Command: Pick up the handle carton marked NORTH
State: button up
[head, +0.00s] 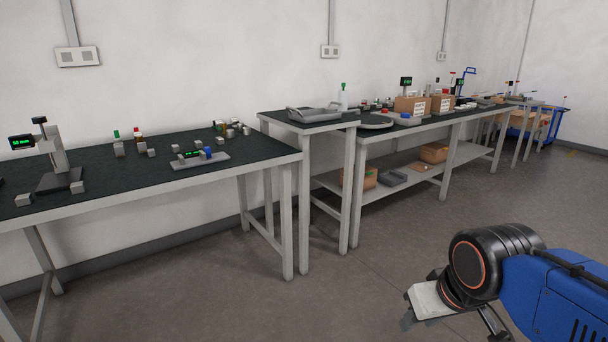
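Two brown cartons with white labels, a left one (404,105) and a right one (437,103), stand side by side on the far bench. The label print is too small to read, so I cannot tell which is marked NORTH. Two more brown boxes, a nearer one (363,178) and a farther one (433,153), sit on the shelf below; I see no readable marking on them. My gripper (447,326) is at the lower right, over the floor and far from all the cartons. Its fingers are partly hidden and cut off by the frame, so their opening is unclear.
A near bench (120,193) with a black mat carries a small stand (58,155) and several small parts. A higher table (310,128) holds a grey tray (314,113). A blue cart (543,130) stands far right. The grey floor (380,270) before the benches is clear.

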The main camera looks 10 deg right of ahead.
aim_at(417, 105)
jog(key=i+l, duration=0.25)
jog(key=l, duration=0.25)
jog(key=i+l, duration=0.3)
jog(key=l, duration=0.25)
jog(key=i+l, duration=0.25)
jog(key=l, duration=0.25)
jog(key=i+l, duration=0.25)
jog(key=l, duration=0.3)
jog(key=i+l+z, duration=0.1)
jog(key=i+l, duration=0.15)
jog(key=l, duration=0.25)
jog(key=i+l, duration=0.3)
jog(key=l, duration=0.2)
jog(key=i+l, duration=0.3)
jog(key=l, duration=0.2)
jog(key=i+l, duration=0.25)
jog(key=l, duration=0.25)
jog(key=i+l, duration=0.55)
jog(key=l, duration=0.15)
